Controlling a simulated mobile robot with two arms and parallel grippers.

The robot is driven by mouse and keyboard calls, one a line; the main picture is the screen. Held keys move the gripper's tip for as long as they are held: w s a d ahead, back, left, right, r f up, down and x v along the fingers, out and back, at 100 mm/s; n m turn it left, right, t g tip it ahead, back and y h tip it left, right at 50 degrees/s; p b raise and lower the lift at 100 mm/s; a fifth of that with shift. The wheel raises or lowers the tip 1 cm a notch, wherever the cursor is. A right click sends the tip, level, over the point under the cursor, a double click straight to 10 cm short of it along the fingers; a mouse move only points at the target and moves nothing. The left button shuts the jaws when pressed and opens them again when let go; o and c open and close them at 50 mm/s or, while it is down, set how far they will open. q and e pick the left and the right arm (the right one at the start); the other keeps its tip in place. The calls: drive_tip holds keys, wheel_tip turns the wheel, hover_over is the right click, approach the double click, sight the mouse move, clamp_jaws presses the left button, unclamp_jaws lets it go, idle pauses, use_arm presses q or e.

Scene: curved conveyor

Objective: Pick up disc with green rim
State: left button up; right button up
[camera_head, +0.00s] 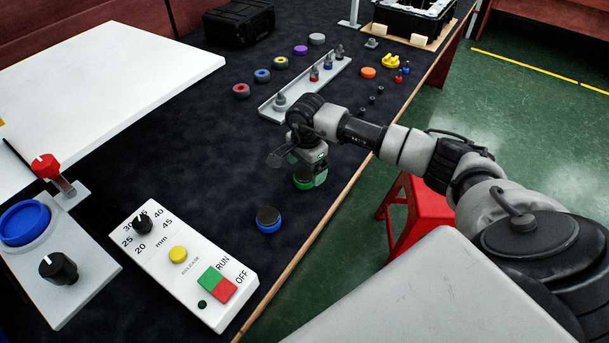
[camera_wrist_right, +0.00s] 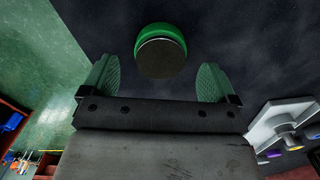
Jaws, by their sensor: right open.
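The disc with a green rim (camera_wrist_right: 161,50) has a dark flat face and shows at the top middle of the right wrist view. In the head view the green disc (camera_head: 303,184) is mostly hidden under my right gripper (camera_head: 308,173). In the right wrist view my right gripper (camera_wrist_right: 157,80) is open, with one green finger pad on each side. The disc lies between the lines of the two pads, at about their tips, and touches neither. The gripper is empty. My left gripper is not in view.
A blue-rimmed disc (camera_head: 268,219) lies nearer on the dark table, by the white control panel (camera_head: 183,255). A grey rail (camera_head: 312,85) with several pegs stands behind the gripper. Several coloured rings and an orange disc (camera_head: 368,72) lie further back. The table edge runs close on the right.

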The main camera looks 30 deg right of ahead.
drive_tip(key=shift+f, duration=0.95)
drive_tip(key=c, duration=1)
drive_tip(key=shift+c, duration=0.2)
